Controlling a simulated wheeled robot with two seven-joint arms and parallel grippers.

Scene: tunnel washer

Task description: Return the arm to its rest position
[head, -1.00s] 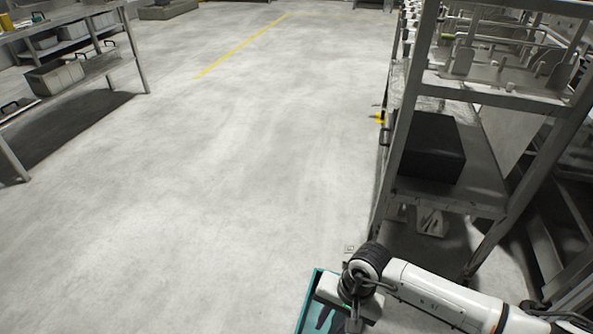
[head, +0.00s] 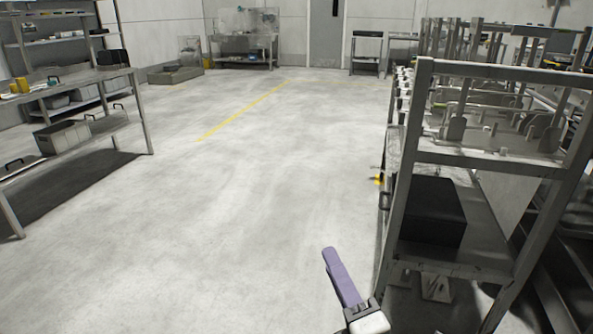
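My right gripper (head: 332,258) shows at the bottom, right of centre, pointing up and away over the floor. It appears as one long purple-grey piece rising from a dark mount and a white wrist part. I see it from the side, so I cannot tell how far its fingers are apart. No separate object shows clearly between them. Most of the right arm is below the picture. My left gripper and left arm are not in view.
A tall metal rack (head: 401,160) stands close on the right, with a black box (head: 432,212) on its lower shelf. A metal shelf table (head: 143,112) with bins is at the left. The floor (head: 220,210) between them is clear, with a yellow line (head: 245,110).

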